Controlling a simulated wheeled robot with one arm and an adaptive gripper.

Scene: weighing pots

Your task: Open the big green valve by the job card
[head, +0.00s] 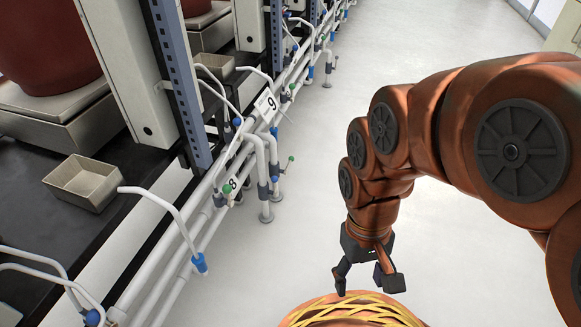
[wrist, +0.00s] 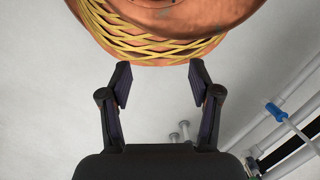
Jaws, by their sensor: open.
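I cannot tell which valve is the big one, and no job card can be made out. My gripper (head: 366,282) points down over the floor, right of the pipes and well apart from them. In the wrist view my gripper (wrist: 160,80) is open, with nothing between its fingers.
White pipes with blue fittings (head: 199,263) run along the dark bench (head: 50,215) at left. An empty tray (head: 82,187) stands on the bench. The pale floor (head: 320,130) is clear.

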